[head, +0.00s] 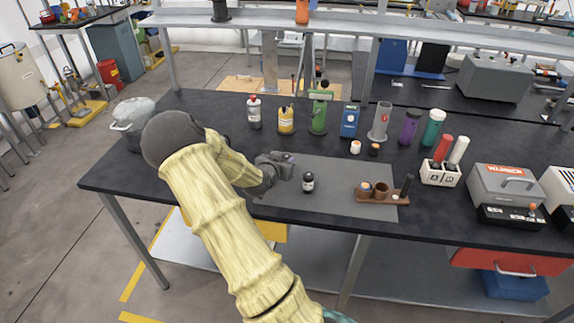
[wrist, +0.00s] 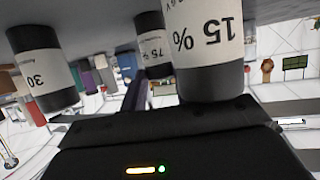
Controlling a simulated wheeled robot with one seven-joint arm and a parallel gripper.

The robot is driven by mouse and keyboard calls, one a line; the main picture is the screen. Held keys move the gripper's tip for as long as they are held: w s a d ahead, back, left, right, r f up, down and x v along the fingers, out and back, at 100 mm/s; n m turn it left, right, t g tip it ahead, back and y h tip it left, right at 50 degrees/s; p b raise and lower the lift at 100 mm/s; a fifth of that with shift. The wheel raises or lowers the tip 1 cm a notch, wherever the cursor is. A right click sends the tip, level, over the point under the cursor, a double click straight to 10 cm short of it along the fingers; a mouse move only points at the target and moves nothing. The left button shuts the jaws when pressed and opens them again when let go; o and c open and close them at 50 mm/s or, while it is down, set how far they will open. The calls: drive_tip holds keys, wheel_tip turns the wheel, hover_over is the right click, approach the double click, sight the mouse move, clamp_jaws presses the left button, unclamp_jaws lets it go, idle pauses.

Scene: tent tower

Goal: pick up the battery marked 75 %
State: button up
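In the wrist view, the battery marked 75 % (wrist: 153,48) is a black cylinder with a white label band. It stands behind a larger, nearer battery marked 15 % (wrist: 208,45), which partly hides it. A third battery marked 30 (wrist: 42,68) is at the left. In the head view, a small black battery with a white label (head: 308,183) stands on the grey mat; its marking is too small to read. My gripper (head: 286,168) is just left of it, low over the mat. Its fingers are too small and dark to show whether they are open or shut.
A brown holder (head: 378,197) with small cylinders stands right of the mat's middle. Bottles, including a green one (head: 318,115), line the back. The mat's front (head: 325,208) is clear.

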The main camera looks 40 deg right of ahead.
drive_tip(key=shift+c, duration=1.3)
wheel_tip(320, 180, up, 10)
drive_tip(key=shift+r, duration=0.1)
